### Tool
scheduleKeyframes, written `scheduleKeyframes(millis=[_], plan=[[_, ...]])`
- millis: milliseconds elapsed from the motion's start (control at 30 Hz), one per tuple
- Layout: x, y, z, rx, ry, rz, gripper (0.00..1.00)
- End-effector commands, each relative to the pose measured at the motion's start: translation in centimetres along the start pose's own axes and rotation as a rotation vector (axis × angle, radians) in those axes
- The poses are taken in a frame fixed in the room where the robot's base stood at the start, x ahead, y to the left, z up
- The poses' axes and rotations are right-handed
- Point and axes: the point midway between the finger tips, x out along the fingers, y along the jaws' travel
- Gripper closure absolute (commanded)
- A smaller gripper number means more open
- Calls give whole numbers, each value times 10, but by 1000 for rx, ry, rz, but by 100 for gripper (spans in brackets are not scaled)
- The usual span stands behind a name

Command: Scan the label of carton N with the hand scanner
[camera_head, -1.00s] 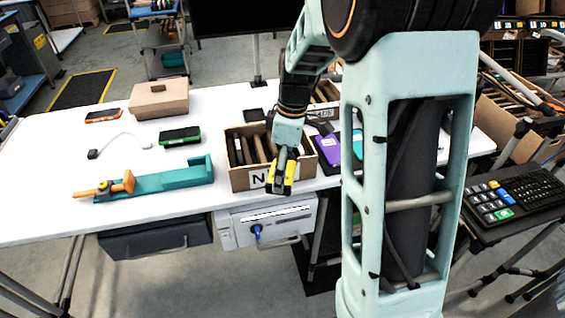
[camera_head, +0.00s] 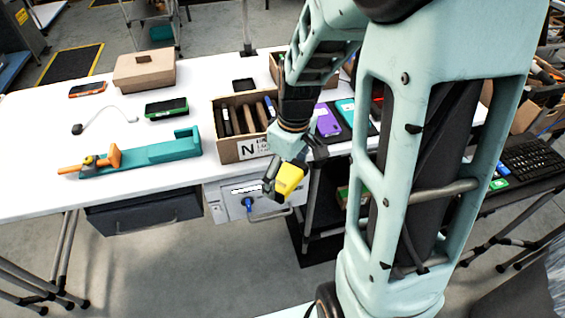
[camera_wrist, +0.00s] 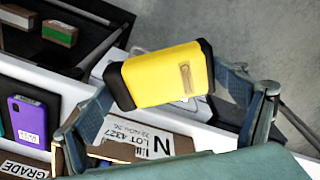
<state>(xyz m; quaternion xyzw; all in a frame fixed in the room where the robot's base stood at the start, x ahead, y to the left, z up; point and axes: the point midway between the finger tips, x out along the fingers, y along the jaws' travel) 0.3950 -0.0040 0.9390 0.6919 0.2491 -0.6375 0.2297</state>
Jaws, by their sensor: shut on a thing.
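Carton N (camera_head: 230,150) is an open brown box near the table's front edge, left of my arm, holding several thin upright items. Its white label (camera_head: 250,148) with a large "N" and a barcode faces the front; its right part is close to my gripper in the head view. The label also shows in the wrist view (camera_wrist: 135,141), below the scanner. My gripper (camera_head: 289,172) is shut on the yellow and black hand scanner (camera_head: 290,180), held in front of the table edge. The wrist view shows the scanner (camera_wrist: 160,76) between both fingers.
A teal holder (camera_head: 160,153) with an orange-handled tool lies left of the carton. Purple (camera_head: 327,122) and teal cased devices lie to its right. A closed brown box (camera_head: 144,70) stands farther back.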

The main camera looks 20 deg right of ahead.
Motion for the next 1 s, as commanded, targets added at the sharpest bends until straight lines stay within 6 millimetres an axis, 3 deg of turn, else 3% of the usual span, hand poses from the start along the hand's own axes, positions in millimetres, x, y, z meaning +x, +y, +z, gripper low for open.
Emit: scheduleKeyframes(millis=[600, 833, 1000], plan=[[5, -44, 49, -772, 28, -79, 30], [5, -48, 53, -871, 36, -87, 30], [6, -40, 42, -878, 37, -88, 30]])
